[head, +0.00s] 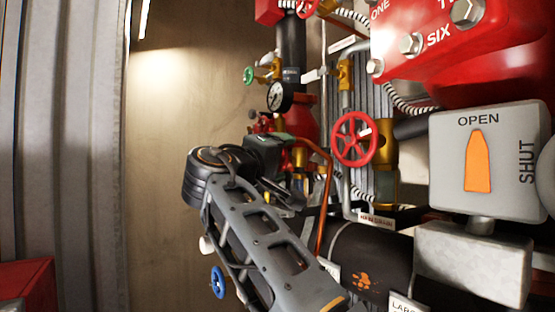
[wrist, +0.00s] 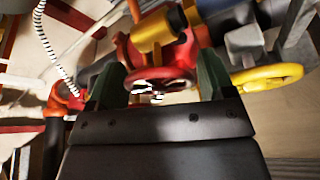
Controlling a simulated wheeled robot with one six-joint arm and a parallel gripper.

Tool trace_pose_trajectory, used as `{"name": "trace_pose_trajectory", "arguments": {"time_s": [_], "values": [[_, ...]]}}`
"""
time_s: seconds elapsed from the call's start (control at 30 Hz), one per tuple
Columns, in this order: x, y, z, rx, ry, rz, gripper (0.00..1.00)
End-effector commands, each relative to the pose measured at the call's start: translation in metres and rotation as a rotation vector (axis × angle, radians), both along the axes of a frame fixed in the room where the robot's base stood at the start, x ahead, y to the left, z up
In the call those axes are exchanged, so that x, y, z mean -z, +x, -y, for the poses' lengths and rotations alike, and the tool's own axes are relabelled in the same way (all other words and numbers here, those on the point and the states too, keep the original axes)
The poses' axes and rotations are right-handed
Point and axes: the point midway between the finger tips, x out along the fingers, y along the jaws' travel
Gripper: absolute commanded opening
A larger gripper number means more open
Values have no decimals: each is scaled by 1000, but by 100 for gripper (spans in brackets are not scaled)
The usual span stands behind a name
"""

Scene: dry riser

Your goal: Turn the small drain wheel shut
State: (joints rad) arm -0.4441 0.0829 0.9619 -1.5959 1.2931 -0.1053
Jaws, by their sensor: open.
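In the wrist view, my gripper (wrist: 161,66) is open, with one dark green finger on each side of a small red wheel (wrist: 160,82). The wheel sits on a red valve body with a brass-coloured part above it. I cannot tell whether the fingers touch its rim. No label shows which wheel is the drain wheel. In the head view, my arm reaches in among the pipes, and my fingers cannot be made out clearly there.
A yellow wheel (wrist: 268,77) is close to the right finger. The head view shows a larger red wheel (head: 354,139), a green wheel (head: 249,75), a blue wheel (head: 218,282), a gauge (head: 279,97), a copper pipe (head: 327,190) and a grey OPEN/SHUT box (head: 488,160).

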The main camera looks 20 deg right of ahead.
Motion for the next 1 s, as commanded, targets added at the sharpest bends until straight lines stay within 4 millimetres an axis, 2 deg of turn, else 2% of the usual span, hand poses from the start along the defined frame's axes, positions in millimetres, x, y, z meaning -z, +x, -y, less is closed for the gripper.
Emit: {"name": "trace_pose_trajectory", "arguments": {"time_s": [0.17, 0.7, 1.0], "values": [[3, -7, -10, -4, 0, 1, 75], [19, -69, -88, -4, -1, 0, 75], [22, -84, -106, 0, 0, 0, 75]]}}
